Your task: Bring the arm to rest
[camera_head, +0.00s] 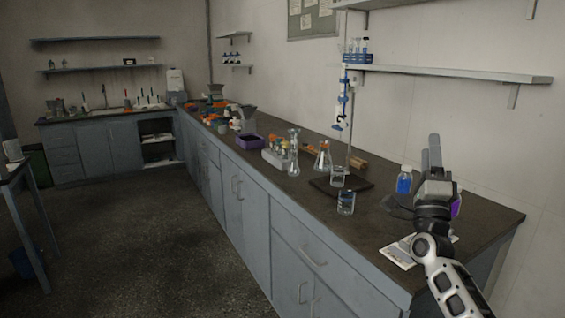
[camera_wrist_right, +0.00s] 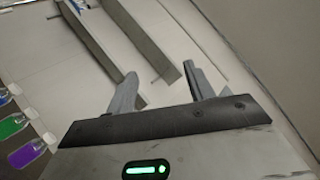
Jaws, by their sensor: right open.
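My right gripper (camera_head: 433,160) is raised above the near right end of the dark-topped bench (camera_head: 480,222), its fingers pointing up. In the right wrist view my right gripper (camera_wrist_right: 165,88) shows two grey fingers spread apart with nothing between them. Behind the fingers are the pale wall and shelf-like bars. My left gripper is not in view. No sieve shaker can be made out for certain in these views.
A blue-filled bottle (camera_head: 404,182) stands just left of my right gripper; a purple item (camera_head: 456,206) is partly hidden behind it. Glass beakers (camera_head: 346,203) and a stand (camera_head: 349,130) are further left. A wall shelf (camera_head: 450,73) hangs above. White papers (camera_head: 400,252) lie on the bench.

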